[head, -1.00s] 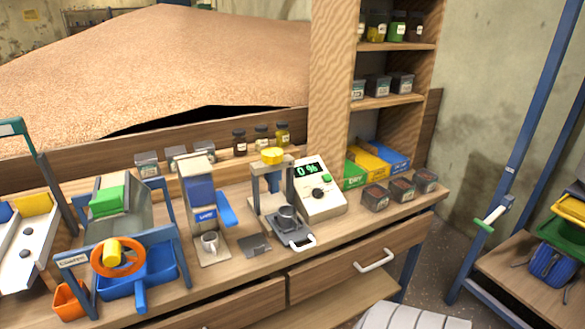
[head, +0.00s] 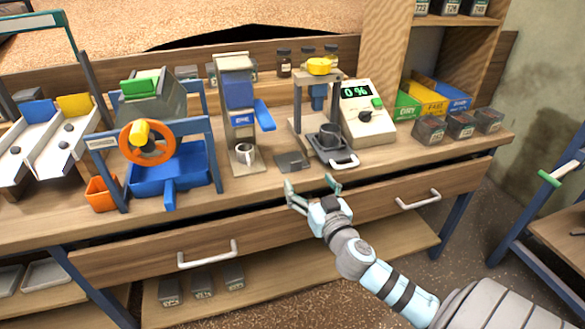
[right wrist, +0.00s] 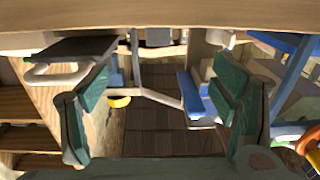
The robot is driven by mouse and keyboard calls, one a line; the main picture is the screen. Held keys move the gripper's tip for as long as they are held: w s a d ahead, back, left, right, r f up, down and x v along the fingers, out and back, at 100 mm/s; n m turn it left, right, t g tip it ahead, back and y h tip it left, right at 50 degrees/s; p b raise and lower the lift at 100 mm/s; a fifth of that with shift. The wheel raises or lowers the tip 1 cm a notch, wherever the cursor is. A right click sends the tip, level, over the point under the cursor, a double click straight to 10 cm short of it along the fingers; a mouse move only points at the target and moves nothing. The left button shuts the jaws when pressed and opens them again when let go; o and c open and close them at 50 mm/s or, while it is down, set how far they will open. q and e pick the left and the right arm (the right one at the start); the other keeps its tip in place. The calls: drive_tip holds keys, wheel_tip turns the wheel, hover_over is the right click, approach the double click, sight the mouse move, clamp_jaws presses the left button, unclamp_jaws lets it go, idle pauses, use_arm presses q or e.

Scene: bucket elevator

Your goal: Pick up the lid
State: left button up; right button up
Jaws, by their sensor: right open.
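A small flat dark grey plate (head: 293,162), which looks like the lid, lies on the bench top left of a dark cup (head: 329,136). The cup stands on a grey tray with a white handle (head: 345,161) under a press with a yellow knob (head: 319,66). My right gripper (head: 311,184) is open and empty at the bench's front edge, just in front of the plate. In the right wrist view its green-padded fingers (right wrist: 160,100) are spread apart, with nothing between them. My left gripper is not in view.
A white meter (head: 368,115) reading 0 % stands right of the press. A blue dispenser (head: 238,90) with a small metal cup (head: 244,155) stands left of the plate. Dark boxes (head: 461,125) sit at right. Drawers with white handles (head: 207,254) are below the bench top.

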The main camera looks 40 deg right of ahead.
sight(296, 165)
drive_tip(key=x, duration=0.7)
drive_tip(key=f+x, duration=0.1)
drive_tip(key=x, duration=0.2)
drive_tip(key=shift+w+d+b, duration=0.25)
drive_tip(key=shift+w+b, duration=0.05)
drive_tip(key=shift+s+r, duration=0.1)
drive_tip(key=shift+s, duration=0.05)
drive_tip(key=c, duration=1.4)
